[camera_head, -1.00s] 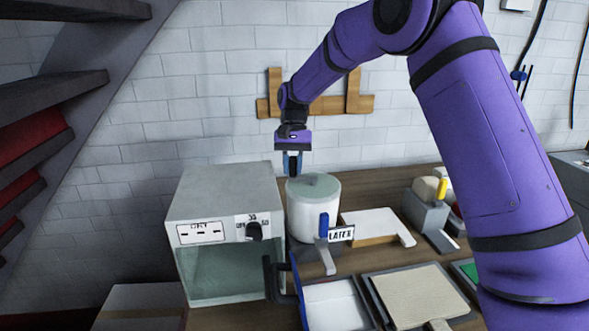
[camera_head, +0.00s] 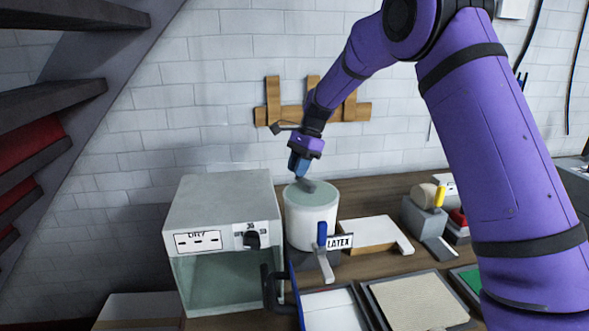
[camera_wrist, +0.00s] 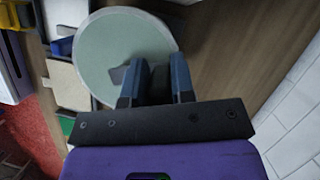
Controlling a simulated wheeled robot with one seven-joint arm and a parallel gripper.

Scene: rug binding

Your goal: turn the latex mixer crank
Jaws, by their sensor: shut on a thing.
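The latex mixer is a white round pot (camera_head: 311,215) with a pale green top, right of the grey box; a LATEX label (camera_head: 340,242) is at its front. A blue upright grip on a grey lever (camera_head: 327,266) stands in front of it. My gripper (camera_head: 299,166) is tilted just above the pot's top, apart from the blue grip. It is shut on a dark grey piece (camera_head: 307,186) low over the green top; whether this is part of the mixer is unclear. In the wrist view, my fingers (camera_wrist: 156,82) overlap the green disc's edge (camera_wrist: 112,40).
A grey box with a dark knob (camera_head: 252,240) stands left of the pot. A white board (camera_head: 370,232), a beige tray (camera_head: 415,298) and a grey block (camera_head: 424,215) are to the right. Behind the pot is a strip of bare wood and the brick wall.

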